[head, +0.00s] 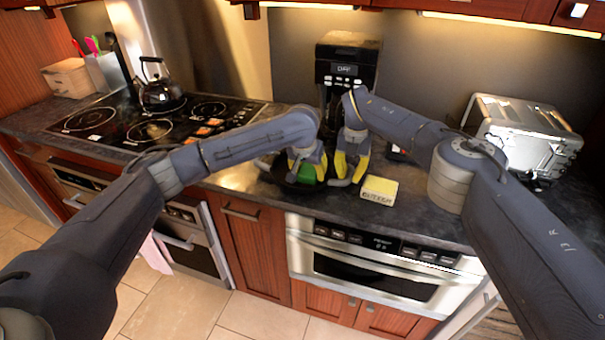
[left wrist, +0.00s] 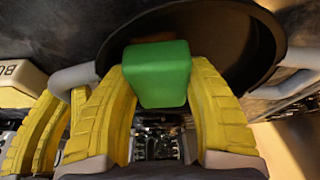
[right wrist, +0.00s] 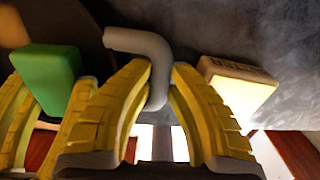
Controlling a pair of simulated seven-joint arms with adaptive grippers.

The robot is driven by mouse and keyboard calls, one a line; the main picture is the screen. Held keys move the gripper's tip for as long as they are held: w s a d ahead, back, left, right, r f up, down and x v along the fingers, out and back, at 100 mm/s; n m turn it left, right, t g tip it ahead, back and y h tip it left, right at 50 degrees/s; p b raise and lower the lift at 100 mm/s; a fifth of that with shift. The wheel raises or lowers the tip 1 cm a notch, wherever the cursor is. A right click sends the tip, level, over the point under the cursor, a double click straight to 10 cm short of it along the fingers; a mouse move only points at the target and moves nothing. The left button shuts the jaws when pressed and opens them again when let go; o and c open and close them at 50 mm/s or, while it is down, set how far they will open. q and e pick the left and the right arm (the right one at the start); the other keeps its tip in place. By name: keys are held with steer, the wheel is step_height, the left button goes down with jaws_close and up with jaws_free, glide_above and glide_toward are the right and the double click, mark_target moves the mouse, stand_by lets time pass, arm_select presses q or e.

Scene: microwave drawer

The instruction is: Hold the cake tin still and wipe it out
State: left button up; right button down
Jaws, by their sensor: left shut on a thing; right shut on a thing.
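The cake tin (head: 270,177) is a dark round pan on the counter, partly hidden by my grippers; its inside shows in the left wrist view (left wrist: 262,45). It has grey handles on opposite sides. My right gripper (right wrist: 160,78) is shut on one handle (right wrist: 142,42); the far handle (left wrist: 300,60) is free. My left gripper (head: 307,167) is shut on a green block-shaped sponge (left wrist: 157,75), held at the tin. I cannot tell whether the sponge touches the tin's floor. The two grippers are close side by side, with my right gripper (head: 351,166) on the right.
A yellow-and-white butter box (head: 379,190) lies just right of my right gripper. A coffee maker (head: 346,68) stands behind. A toaster (head: 525,132) is at the right, a kettle (head: 160,92) on the stovetop (head: 150,130) at the left. The counter's front edge is near.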

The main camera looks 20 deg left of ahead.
arm_select(q)
steer(key=shift+s+d+f, duration=0.25)
steer(key=shift+f, duration=0.1)
steer(key=o, duration=1.4)
steer(key=shift+c, duration=0.2)
steer(key=shift+d+r, duration=0.15)
steer(key=shift+r, duration=0.05)
steer(key=shift+w+r, duration=0.1)
steer(key=shift+r, duration=0.55)
steer(key=shift+w+r, duration=0.1)
steer(key=c, duration=1.4)
steer(key=shift+o, duration=0.2)
steer(key=shift+a, duration=0.25)
